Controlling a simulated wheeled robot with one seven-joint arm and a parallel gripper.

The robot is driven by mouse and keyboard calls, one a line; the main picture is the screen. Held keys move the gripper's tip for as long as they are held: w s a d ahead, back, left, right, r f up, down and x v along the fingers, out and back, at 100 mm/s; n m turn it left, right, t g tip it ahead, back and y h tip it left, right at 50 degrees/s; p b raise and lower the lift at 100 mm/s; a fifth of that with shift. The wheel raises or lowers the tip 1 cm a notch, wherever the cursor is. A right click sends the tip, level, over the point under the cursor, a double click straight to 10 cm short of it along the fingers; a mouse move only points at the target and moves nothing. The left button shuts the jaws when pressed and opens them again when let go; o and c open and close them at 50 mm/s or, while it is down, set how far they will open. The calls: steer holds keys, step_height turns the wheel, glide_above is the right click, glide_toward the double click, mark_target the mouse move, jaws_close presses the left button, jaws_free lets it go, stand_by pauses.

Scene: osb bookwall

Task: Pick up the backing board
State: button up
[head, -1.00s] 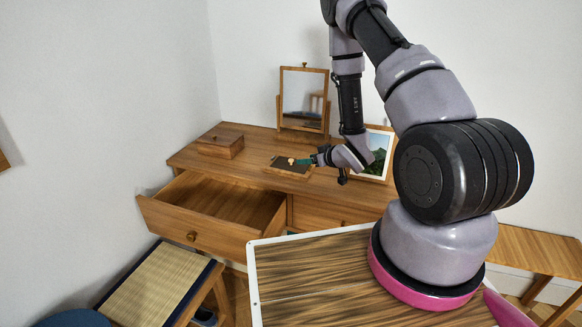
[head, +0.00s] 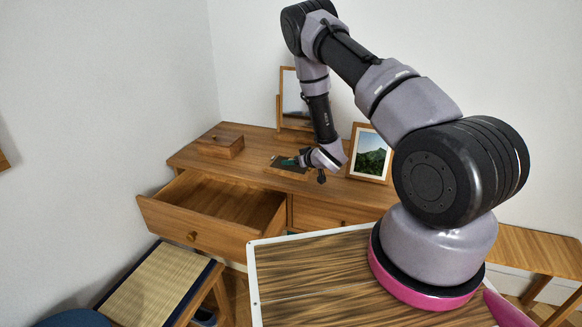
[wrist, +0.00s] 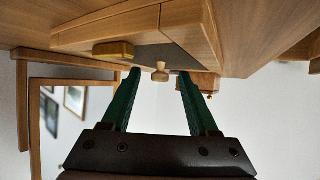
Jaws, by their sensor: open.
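The backing board (wrist: 147,53) appears to be the flat grey panel with a small pale knob (wrist: 160,74), lying inside a wooden rim (wrist: 100,32) on the dresser top. In the head view the dark panel (head: 279,160) is partly hidden by my gripper. My gripper (wrist: 160,73) is open and empty, with green fingers. In the wrist view, which is upside down, the knob shows between the two fingertips. I cannot tell how far beyond the tips it is. In the head view my gripper (head: 286,162) is low over the panel.
A small yellowish block (wrist: 113,50) sits by the panel. A lidded wooden box (head: 221,146) stands left on the dresser (head: 240,170). A standing mirror (head: 293,98) is behind, and a framed landscape picture (head: 370,153) is to the right. The drawer (head: 200,217) below is pulled open.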

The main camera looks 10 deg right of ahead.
steer(key=shift+c, duration=0.3)
jaws_close()
steer(key=shift+r, duration=0.1)
